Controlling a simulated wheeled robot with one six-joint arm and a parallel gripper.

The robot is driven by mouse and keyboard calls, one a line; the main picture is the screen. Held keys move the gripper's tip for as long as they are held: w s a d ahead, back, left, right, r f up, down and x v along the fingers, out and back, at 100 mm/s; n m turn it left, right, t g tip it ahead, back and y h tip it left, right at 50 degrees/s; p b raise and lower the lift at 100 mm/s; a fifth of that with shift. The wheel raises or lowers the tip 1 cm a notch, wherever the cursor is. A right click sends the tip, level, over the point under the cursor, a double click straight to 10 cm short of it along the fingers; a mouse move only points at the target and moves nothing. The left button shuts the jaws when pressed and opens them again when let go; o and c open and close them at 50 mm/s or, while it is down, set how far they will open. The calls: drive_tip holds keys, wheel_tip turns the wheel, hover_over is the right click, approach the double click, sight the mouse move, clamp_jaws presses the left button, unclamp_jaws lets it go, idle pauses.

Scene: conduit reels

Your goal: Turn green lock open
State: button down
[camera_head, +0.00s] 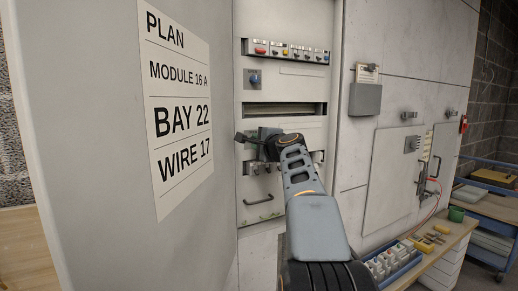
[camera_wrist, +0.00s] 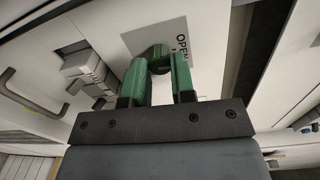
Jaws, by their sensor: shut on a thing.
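In the wrist view, the green lock (camera_wrist: 159,57) is a round green knob in front of a pale plate (camera_wrist: 140,40) with the word "OPEN" partly readable. My gripper (camera_wrist: 160,66) has its two green-looking fingers on either side of the knob and is shut on it. The fingers cover part of the lock, so its exact turn angle cannot be told. In the head view, my gripper (camera_head: 262,140) is at the middle of the tall pale cabinet (camera_head: 285,205), and the lock is hidden there behind the gripper and wrist.
A grey panel with a plan sheet (camera_head: 180,105) stands close on the left. A row of coloured buttons (camera_head: 285,50) is above my arm. A handle (camera_head: 258,200) sticks out below. A bench with a blue bin (camera_head: 395,262) and a blue cart (camera_head: 490,200) stand at right.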

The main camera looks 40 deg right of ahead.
drive_tip(key=shift+n+b, duration=0.4)
drive_tip(key=shift+n, duration=0.3)
drive_tip(key=c, duration=1)
unclamp_jaws()
drive_tip(key=shift+o, duration=0.2)
drive_tip(key=shift+s, duration=0.1)
drive_tip(key=s+a+b, duration=0.2)
drive_tip(key=s, duration=1.1)
drive_tip(key=shift+s+r+b, duration=0.2)
drive_tip(key=shift+s+b, duration=0.05)
drive_tip(key=shift+b, duration=0.05)
drive_tip(key=shift+d, duration=0.1)
